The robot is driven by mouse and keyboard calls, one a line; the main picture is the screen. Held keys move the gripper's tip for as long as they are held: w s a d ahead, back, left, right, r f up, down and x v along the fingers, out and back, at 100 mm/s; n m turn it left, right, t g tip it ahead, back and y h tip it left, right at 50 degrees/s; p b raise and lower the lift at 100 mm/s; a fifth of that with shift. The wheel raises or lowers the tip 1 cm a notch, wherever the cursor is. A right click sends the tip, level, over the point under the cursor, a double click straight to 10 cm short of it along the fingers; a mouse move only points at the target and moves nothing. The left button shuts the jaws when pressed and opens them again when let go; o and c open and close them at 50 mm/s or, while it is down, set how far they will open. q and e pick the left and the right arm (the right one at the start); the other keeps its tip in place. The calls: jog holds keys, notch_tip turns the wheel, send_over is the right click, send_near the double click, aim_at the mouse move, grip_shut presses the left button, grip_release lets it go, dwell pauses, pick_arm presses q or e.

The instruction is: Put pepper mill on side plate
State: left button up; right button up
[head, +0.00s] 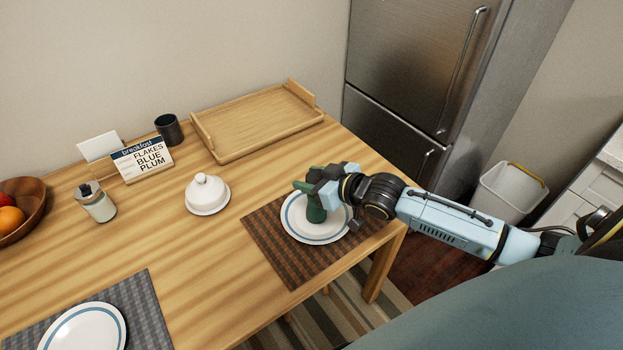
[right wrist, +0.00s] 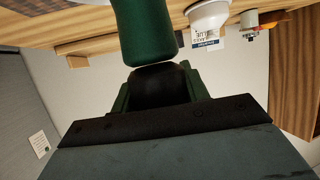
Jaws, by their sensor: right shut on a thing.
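The dark green pepper mill (head: 316,212) stands about upright over the white plate with a blue ring (head: 292,222) on the brown placemat. My right gripper (head: 325,183) is shut on it near its upper part. I cannot tell whether its base touches the plate. In the right wrist view the green mill (right wrist: 146,32) reaches up from between the fingers, with a dark rounded part at the jaws. A second plate with a blue ring (head: 85,330) lies on a grey placemat at the lower left. My left gripper is not in view.
A white lidded butter dish (head: 207,195) stands left of the brown placemat (head: 285,262). A wooden tray (head: 258,122), dark cup (head: 168,129), breakfast sign (head: 143,160), glass jar (head: 96,202) and fruit bowl (head: 30,215) stand farther back or left. The table's right edge is close.

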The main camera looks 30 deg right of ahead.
jog(key=o, duration=1.4)
jog(key=shift+s+r, duration=0.1)
jog(key=p+v, duration=0.2)
jog(key=v, duration=0.9)
jog(key=shift+s+r, duration=0.2)
jog(key=shift+s, duration=0.15)
jog(key=shift+d, duration=0.15)
